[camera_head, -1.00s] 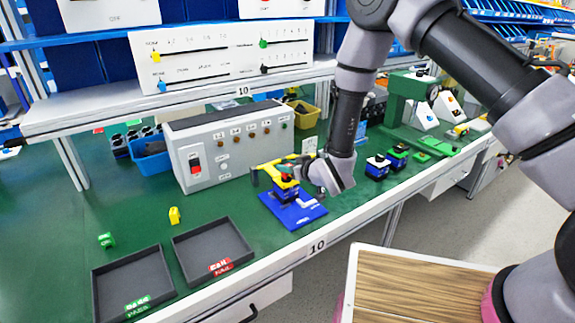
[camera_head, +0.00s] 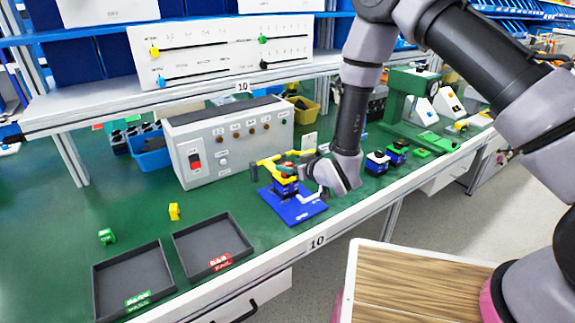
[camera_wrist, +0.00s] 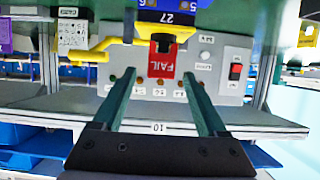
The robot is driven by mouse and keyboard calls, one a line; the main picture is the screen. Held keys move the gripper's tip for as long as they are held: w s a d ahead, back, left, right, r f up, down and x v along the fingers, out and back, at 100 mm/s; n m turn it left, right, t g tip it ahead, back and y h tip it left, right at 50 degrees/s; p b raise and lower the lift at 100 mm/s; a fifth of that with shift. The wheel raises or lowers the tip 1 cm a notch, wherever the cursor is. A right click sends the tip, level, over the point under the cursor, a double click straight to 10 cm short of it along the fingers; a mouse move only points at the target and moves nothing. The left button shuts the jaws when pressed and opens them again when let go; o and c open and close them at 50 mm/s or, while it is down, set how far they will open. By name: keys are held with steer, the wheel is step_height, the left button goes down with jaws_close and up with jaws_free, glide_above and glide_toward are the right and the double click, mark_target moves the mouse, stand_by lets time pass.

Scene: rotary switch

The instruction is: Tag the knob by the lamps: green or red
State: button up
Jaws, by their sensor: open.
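The rotary switch (camera_head: 284,188) stands on a blue plate (camera_head: 302,212), with a yellow clamp (camera_head: 264,160) beside it. In the upside-down wrist view, a red FAIL tag (camera_wrist: 161,66) is at the dark knob end of the blue switch body (camera_wrist: 168,17). My gripper (camera_wrist: 159,78) is open, with its two fingers on either side of the tag and a gap on each side. In the head view my gripper (camera_head: 316,170) is just right of the switch, its fingers partly hidden. The lamps (camera_head: 252,129) are on the grey tester box (camera_head: 215,167); I cannot tell which are lit.
A grey PASS tray (camera_head: 130,272) and a grey FAIL tray (camera_head: 208,240) lie at the front left. A green tag (camera_head: 106,236) and a yellow piece (camera_head: 174,211) lie behind them. More switches (camera_head: 378,163) stand to the right. A shelf (camera_head: 150,107) overhangs the back.

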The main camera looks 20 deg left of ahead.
steer(key=v, duration=0.8)
steer(key=shift+s+d+r, duration=0.15)
steer(key=shift+s, duration=0.05)
step_height(320, 180, up, 9)
stand_by(0.5)
